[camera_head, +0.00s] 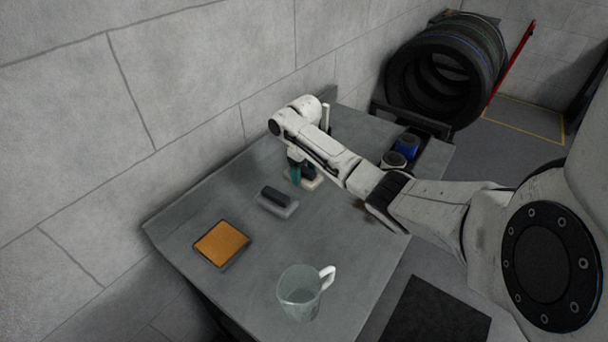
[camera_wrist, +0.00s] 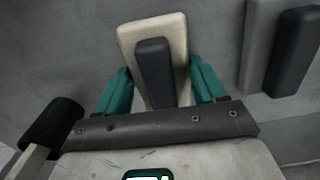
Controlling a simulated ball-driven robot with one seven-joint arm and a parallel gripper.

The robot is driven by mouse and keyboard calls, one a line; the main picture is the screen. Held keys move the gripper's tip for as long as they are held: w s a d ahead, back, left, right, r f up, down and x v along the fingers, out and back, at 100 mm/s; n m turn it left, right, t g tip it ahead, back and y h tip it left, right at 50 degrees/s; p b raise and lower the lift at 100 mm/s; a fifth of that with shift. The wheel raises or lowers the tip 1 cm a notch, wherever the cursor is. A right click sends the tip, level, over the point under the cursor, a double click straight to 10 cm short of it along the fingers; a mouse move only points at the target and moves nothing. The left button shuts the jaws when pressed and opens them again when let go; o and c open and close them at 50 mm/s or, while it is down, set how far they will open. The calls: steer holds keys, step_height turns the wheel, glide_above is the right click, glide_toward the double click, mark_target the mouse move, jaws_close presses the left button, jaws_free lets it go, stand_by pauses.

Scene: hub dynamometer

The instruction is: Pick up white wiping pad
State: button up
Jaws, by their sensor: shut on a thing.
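The white wiping pad (camera_wrist: 152,32) is a cream block with a dark grip on top. In the wrist view it lies between the two teal fingers of my gripper (camera_wrist: 160,92), with its dark handle facing the camera. My gripper is shut on it. In the head view my gripper (camera_head: 295,173) points down at the table near the wall, and part of the pad (camera_head: 313,184) shows beside the fingers. I cannot tell whether the pad touches the table.
A grey pad with a dark handle (camera_head: 278,202) lies close by on the grey table (camera_head: 200,205). An orange square in a dark frame (camera_head: 221,244) and a clear jug (camera_head: 299,293) are nearer the front. Blue and white containers (camera_head: 407,146) stand at the right. The wall borders the table.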

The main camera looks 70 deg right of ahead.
mark_target(303, 168)
steer(key=shift+r, duration=0.15)
steer(key=shift+r, duration=0.25)
step_height(303, 168, up, 2)
steer(key=shift+w+r+b, duration=0.15)
steer(key=shift+r+b, duration=0.05)
steer(key=shift+b, duration=0.15)
steer(key=s+a+r+p, duration=0.7)
steer(key=s+r+p, duration=0.2)
steer(key=s+p, duration=0.2)
steer(key=shift+s+a+r, duration=0.15)
steer(key=shift+s+r, duration=0.25)
steer(key=shift+s, duration=0.1)
